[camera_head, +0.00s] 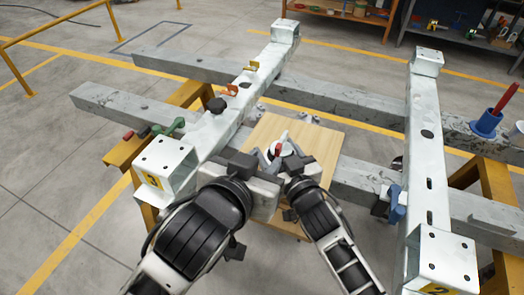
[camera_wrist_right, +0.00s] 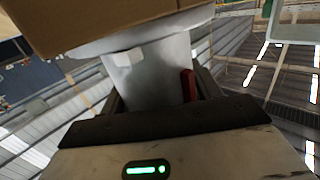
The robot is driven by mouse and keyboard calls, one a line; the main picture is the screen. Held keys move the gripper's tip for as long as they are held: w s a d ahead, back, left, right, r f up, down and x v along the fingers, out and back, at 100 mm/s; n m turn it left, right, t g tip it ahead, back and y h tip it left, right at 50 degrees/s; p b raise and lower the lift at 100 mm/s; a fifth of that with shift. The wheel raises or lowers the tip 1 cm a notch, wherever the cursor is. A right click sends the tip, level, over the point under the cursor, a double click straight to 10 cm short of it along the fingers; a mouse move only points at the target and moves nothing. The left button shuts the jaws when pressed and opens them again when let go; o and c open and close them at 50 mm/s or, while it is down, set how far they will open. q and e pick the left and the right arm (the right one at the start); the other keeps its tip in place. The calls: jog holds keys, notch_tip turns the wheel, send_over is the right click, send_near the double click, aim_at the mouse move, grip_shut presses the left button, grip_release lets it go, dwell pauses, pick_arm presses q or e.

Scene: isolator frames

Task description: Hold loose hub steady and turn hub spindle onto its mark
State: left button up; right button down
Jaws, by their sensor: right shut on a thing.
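The loose hub (camera_head: 287,138) sits on a wooden board (camera_head: 318,142) between the pale frame rails; its pale round flange (camera_wrist_right: 145,38) shows in the right wrist view. The hub spindle (camera_wrist_right: 155,80) is a grey cylinder standing out from the flange, with a red piece (camera_wrist_right: 187,86) at its side. A small white block (camera_wrist_right: 127,57) is at the flange edge. My right gripper (camera_head: 288,163) is shut on the spindle, its fingers either side of it. My left gripper (camera_head: 258,160) is at the hub's left side; its fingertips are partly hidden, so contact is unclear.
A long pale rail (camera_head: 235,100) runs along the left, carrying small coloured clamps. Another rail (camera_head: 428,150) stands at the right. A blue cup (camera_head: 487,124) with a red handle is at far right.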

jog(key=shift+c, duration=1.3)
grip_release()
